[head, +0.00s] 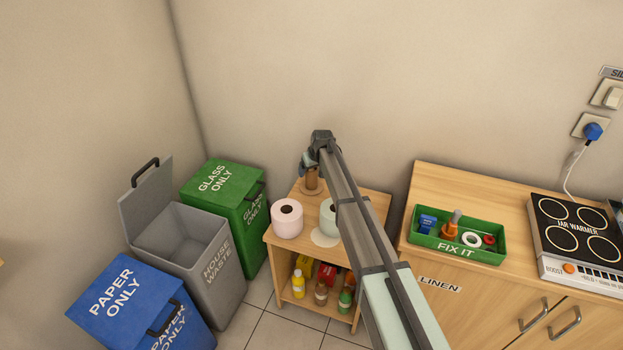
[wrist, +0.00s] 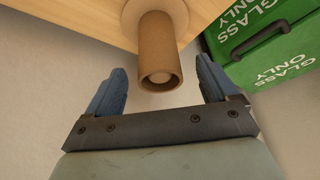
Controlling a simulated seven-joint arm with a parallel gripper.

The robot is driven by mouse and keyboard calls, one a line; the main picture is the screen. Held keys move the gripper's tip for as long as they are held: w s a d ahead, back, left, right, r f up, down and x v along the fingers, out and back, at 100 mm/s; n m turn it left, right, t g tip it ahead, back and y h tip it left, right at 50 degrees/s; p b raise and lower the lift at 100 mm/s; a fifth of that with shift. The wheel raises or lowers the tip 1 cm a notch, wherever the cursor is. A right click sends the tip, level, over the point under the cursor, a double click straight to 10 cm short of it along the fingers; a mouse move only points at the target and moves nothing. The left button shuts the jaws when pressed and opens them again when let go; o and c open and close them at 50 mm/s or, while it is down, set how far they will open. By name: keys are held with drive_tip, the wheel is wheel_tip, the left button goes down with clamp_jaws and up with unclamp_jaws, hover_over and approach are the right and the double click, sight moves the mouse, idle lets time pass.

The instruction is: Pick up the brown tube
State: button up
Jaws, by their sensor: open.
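The brown tube (head: 312,180) stands upright near the back left corner of the small wooden shelf's top, on a round tan base. In the wrist view the brown tube (wrist: 159,55) shows its hollow open end towards me, between and just beyond my fingertips. My gripper (head: 308,163) is at the tube's upper end in the head view. In the wrist view my gripper (wrist: 160,78) is open, with one blue finger on each side of the tube and a gap at both sides.
A pink roll (head: 287,218) and a pale green roll (head: 328,217) stand on the wooden shelf (head: 272,240), close to the tube. The green glass bin (head: 215,180) is left of the shelf; the wall is behind. My arm hides part of the shelf's right side.

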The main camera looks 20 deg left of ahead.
drive_tip(key=shift+x, duration=2.6)
drive_tip(key=shift+d, duration=0.1)
drive_tip(key=shift+c, duration=0.2)
drive_tip(key=c, duration=1)
drive_tip(key=shift+r, duration=0.1)
